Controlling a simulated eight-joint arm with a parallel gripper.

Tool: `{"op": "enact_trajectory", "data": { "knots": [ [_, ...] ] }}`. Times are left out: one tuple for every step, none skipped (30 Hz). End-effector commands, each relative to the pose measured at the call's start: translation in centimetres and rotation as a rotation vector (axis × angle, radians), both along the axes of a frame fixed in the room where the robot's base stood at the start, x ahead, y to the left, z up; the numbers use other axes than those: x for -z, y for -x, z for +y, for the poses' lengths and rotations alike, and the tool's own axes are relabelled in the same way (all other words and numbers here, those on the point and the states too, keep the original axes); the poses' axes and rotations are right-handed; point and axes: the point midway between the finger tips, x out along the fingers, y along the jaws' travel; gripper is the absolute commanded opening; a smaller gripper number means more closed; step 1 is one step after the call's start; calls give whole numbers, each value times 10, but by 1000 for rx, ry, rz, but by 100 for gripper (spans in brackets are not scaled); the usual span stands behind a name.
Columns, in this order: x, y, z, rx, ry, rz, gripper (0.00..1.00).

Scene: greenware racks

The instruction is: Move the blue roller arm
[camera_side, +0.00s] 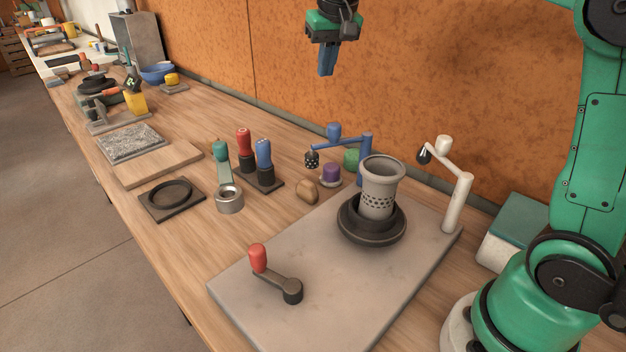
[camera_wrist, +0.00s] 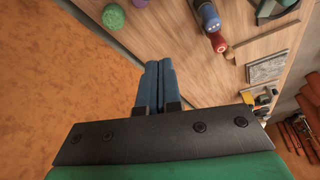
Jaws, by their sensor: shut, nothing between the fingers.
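The blue roller arm (camera_side: 345,143) stands at the back of the bench, behind the grey pot. It has a blue post, a level bar, a blue knob (camera_side: 333,130) on top and a dark dotted roller (camera_side: 312,158) at its left end. The pot partly hides the foot of its post. I cannot make it out in the wrist view. My gripper (camera_side: 327,72) hangs high above the bench, near the orange wall, well above the roller arm and apart from it. Its blue fingers (camera_wrist: 156,82) are shut and empty.
The grey pot (camera_side: 381,181) sits on a dark wheel (camera_side: 371,228) on a grey slab (camera_side: 330,275). A white roller arm (camera_side: 457,190) stands right. A green ball (camera_side: 352,158), purple-topped item (camera_side: 331,174) and brown lump (camera_side: 307,191) lie near the blue arm. A red-knobbed crank (camera_side: 273,275) sits in front.

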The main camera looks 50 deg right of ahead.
Motion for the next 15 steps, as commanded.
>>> {"op": "enact_trajectory", "data": {
  "knots": [
    [1, -2, -2, -8, -6, 2, 0],
    [3, -3, -2, -11, -7, 2, 0],
    [6, -4, -2, -13, -7, 1, 0],
    [9, -5, -2, -12, -6, 2, 0],
    [13, -6, -3, -12, -6, 2, 0],
    [19, -8, -4, -12, -6, 2, 0],
    [24, -9, -4, -12, -5, 2, 0],
    [30, -11, -5, -12, -5, 2, 0],
    [38, -14, -6, -12, -5, 2, 0],
    [44, -16, -7, -12, -5, 1, 0],
    [50, -17, -8, -12, -5, 1, 0],
    [58, -20, -9, -12, -5, 1, 0],
    [63, -22, -9, -12, -5, 1, 0],
    [69, -24, -10, -12, -5, 1, 0],
    [76, -26, -11, -11, -5, 1, 0]
  ]
}}
